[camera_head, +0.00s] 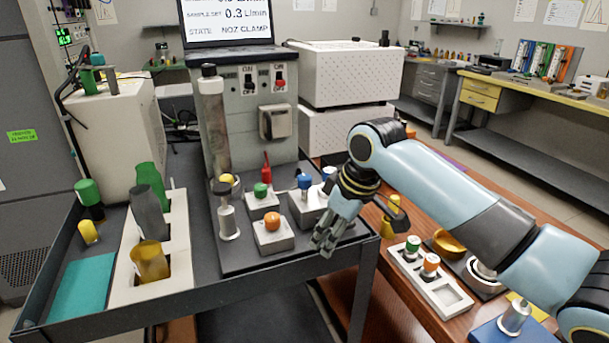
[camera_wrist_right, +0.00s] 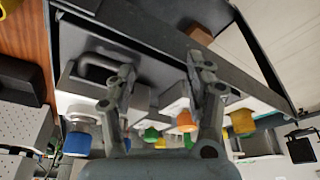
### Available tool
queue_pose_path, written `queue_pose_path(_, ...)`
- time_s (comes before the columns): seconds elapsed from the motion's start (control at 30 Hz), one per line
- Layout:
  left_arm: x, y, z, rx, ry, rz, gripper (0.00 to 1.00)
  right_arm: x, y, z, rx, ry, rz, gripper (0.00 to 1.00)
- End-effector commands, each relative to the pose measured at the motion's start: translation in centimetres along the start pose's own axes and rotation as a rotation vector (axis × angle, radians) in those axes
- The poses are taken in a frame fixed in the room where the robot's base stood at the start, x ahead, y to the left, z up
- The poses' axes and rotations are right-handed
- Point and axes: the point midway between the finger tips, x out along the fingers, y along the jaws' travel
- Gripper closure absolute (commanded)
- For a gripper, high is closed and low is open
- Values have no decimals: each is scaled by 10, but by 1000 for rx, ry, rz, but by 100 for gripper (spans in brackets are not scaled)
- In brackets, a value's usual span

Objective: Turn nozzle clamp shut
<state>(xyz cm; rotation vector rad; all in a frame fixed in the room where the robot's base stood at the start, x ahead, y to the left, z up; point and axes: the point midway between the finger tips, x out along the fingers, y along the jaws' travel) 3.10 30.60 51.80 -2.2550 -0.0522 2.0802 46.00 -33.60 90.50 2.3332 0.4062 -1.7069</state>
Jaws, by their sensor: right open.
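My right gripper (camera_head: 328,238) hangs over the front right edge of the dark cart tray, fingers pointing down. In the right wrist view its two fingers (camera_wrist_right: 160,72) are spread, with nothing between the tips. Beside it is a pale block (camera_head: 307,207) with a blue knob (camera_head: 305,181); the gripper partly hides this area. The wrist view shows a grey loop handle (camera_wrist_right: 98,62) by the left finger and a blue knob (camera_wrist_right: 76,143). I cannot tell for certain which part is the nozzle clamp. The screen (camera_head: 228,20) reads "STATE NOZ CLAMP". My left gripper is not in view.
Blocks with an orange knob (camera_head: 272,221) and a green knob (camera_head: 261,189) stand left of the gripper. A red lever (camera_head: 267,166) and grey switch housing (camera_head: 240,120) are behind. The wooden table (camera_head: 395,320) lies right.

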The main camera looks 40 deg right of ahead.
Motion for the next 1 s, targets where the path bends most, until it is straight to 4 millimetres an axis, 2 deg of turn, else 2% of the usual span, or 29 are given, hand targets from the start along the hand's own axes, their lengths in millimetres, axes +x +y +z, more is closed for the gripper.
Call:
queue_pose_path(0.17, -3, 0, -13, -1, 19, 0, 60, -33, 26, -38, -48, 24, -19, 47)
queue_pose_path(0.4, -7, 0, -11, -1, 16, 0, 60, -101, 65, -93, -137, 69, -60, 47)
queue_pose_path(0.53, -8, 0, -10, -1, 14, 0, 60, -125, 76, -109, -169, 86, -79, 47)
queue_pose_path(0.67, -8, 0, -8, -1, 11, 0, 60, -120, 76, -112, -176, 87, -87, 47)
queue_pose_path(1.0, -8, 0, -5, 0, 7, 0, 60, -55, 70, -116, -175, 86, -87, 47)
